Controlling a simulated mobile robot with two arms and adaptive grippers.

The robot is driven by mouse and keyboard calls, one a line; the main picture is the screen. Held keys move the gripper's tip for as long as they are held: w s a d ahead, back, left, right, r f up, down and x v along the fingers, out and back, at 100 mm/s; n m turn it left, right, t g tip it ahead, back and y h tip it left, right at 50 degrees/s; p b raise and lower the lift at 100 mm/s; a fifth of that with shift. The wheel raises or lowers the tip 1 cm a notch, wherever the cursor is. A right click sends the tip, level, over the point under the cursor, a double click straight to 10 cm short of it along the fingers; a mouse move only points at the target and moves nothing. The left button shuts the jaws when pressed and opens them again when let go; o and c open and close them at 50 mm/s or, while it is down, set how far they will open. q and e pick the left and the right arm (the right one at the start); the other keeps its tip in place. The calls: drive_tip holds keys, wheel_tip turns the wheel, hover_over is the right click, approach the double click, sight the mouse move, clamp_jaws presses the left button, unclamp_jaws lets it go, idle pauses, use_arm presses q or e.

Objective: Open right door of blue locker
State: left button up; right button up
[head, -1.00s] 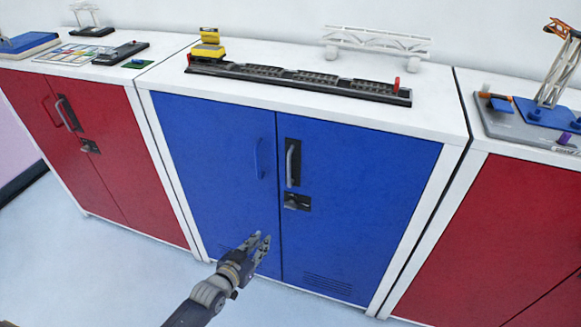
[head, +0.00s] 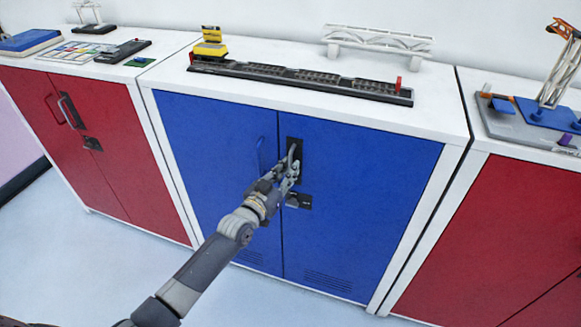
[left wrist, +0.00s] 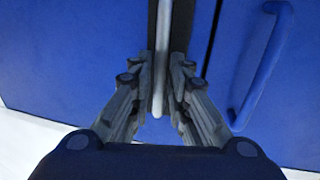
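The blue locker has two closed doors. Its right door (head: 370,200) carries a grey metal bar handle (head: 292,152) on a black plate, with a dark latch (head: 299,201) below. The left door (head: 215,150) has a blue handle (head: 261,155). My left gripper (head: 289,172) is at the lower part of the grey handle and hides some of it. In the left wrist view, the grey handle (left wrist: 161,50) runs between the two fingers (left wrist: 162,80), with a small gap visible; the blue handle (left wrist: 262,70) is to the right. The right gripper is not in view.
Red lockers stand left (head: 110,150) and right (head: 490,230) of the blue one. A black track model (head: 300,80) and a white truss bridge (head: 378,42) stand on the white top. The floor (head: 90,260) in front is clear.

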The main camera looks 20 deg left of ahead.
use_arm(q)
drive_tip(key=shift+x, duration=0.8)
drive_tip(key=shift+c, duration=0.6)
drive_tip(key=shift+s, duration=0.1)
clamp_jaws()
